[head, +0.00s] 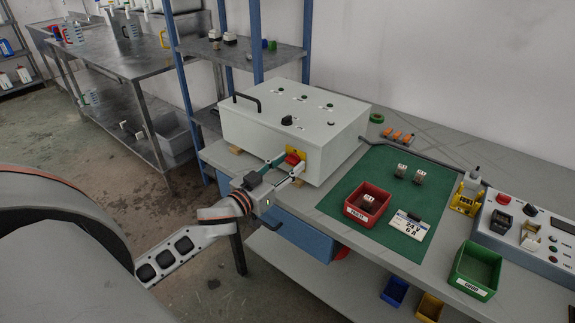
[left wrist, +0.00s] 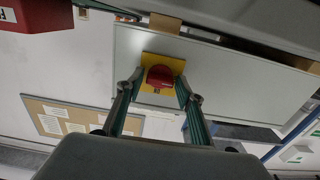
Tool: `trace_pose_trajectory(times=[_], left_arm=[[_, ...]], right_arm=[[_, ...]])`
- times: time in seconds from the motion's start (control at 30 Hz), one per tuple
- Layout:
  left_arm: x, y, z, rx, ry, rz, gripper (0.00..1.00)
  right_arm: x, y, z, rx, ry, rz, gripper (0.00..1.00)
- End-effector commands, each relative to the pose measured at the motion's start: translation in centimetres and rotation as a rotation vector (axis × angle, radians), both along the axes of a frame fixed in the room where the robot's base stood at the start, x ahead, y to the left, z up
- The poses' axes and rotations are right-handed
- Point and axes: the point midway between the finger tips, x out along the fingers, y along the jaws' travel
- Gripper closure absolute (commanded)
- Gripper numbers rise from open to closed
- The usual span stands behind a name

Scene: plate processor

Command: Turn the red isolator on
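The red isolator (head: 293,157) is a red knob on a yellow plate, on the front face of a pale grey box (head: 334,140). The left wrist view shows the red knob (left wrist: 160,77) head-on against its yellow plate. My left gripper (head: 291,162) reaches up to it from the lower left. In the left wrist view its two fingers (left wrist: 159,86) are apart, one on each side of the knob. Small gaps seem to show beside the knob; I cannot tell whether either fingertip touches it. My right gripper is in neither view.
The box stands on a grey workbench, with a black handle (head: 247,101) and a black knob (head: 287,120) on top. To its right are a green mat (head: 349,184), a red bin (head: 355,212), a green bin (head: 462,276) and a control panel (head: 520,239). A blue-posted shelf stands behind.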

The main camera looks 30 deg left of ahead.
Motion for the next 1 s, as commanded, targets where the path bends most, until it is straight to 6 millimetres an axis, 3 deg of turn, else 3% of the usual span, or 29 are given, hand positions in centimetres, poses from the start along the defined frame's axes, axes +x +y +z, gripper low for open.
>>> trace_pose_trajectory(times=[0.03, 0.1, 0.57, 1.0], left_arm=[[0.0, 0.0, 0.0, 0.000, 0.000, 0.000, 0.80], [0.0, 0.0, 0.0, 0.000, 0.000, 0.000, 0.93], [0.0, 0.0, 0.2, 0.076, -0.007, 0.001, 0.93], [0.0, 0.0, 0.3, 0.438, -0.035, 0.001, 0.92]], right_arm=[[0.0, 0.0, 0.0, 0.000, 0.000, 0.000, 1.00], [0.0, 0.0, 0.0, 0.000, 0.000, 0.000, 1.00], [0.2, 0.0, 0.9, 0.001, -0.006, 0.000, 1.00], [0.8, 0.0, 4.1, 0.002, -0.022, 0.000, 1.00]])
